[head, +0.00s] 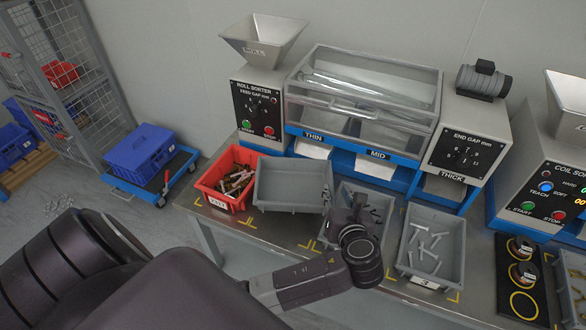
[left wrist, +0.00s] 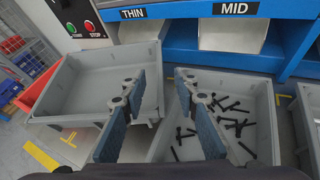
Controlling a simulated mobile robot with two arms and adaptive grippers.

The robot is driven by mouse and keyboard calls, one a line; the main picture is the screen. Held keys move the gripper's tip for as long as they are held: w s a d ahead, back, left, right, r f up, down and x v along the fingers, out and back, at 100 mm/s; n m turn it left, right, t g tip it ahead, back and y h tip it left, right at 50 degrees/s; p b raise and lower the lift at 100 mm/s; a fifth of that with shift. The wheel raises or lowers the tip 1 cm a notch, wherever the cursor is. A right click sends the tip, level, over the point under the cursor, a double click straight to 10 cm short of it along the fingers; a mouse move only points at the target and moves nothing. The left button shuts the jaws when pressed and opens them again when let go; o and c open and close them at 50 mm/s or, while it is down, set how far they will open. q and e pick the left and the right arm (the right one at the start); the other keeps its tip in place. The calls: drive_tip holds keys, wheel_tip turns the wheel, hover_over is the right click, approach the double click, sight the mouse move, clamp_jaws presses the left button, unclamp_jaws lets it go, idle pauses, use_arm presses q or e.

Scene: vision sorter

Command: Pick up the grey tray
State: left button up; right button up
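The left grey tray (head: 290,206) is empty, sits askew beside the red bin, and also shows in the left wrist view (left wrist: 95,75). The middle grey tray (head: 376,196) is partly hidden by my left gripper (head: 354,212); in the left wrist view this tray (left wrist: 262,108) holds several dark bolts. The right grey tray (head: 455,240), marked 3, holds several light bolts. In the left wrist view my left gripper (left wrist: 160,84) has its fingers apart, with nothing visibly held, above the adjoining walls of the left and middle trays. My right gripper is out of view.
A red bin (head: 216,180) of mixed parts is left of the trays. The roll sorter (head: 258,112), with THIN, MID and THICK outlets, stands behind. A black plate (head: 520,284) with rolls is at right. A blue crate (head: 141,150) is on a floor cart.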

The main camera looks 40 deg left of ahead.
sight(332, 183)
use_arm(q)
drive_tip(key=shift+w+a+f, duration=0.15)
drive_tip(key=shift+w+a, duration=0.2)
drive_tip(key=shift+w, duration=0.05)
drive_tip(key=shift+w+a+f, duration=0.15)
drive_tip(key=shift+w+a, duration=0.1)
drive_tip(key=shift+w+a+f, duration=0.25)
drive_tip(key=shift+w+a, duration=0.2)
drive_tip(key=shift+w, duration=0.05)
drive_tip(key=x, duration=0.3)
drive_tip(key=shift+w+a+f, duration=0.15)
drive_tip(key=shift+a+f, duration=0.05)
drive_tip(key=shift+f, duration=0.15)
drive_tip(key=shift+w+a+f, duration=0.1)
drive_tip(key=shift+w+a, duration=0.05)
drive_tip(key=c, duration=0.6)
clamp_jaws()
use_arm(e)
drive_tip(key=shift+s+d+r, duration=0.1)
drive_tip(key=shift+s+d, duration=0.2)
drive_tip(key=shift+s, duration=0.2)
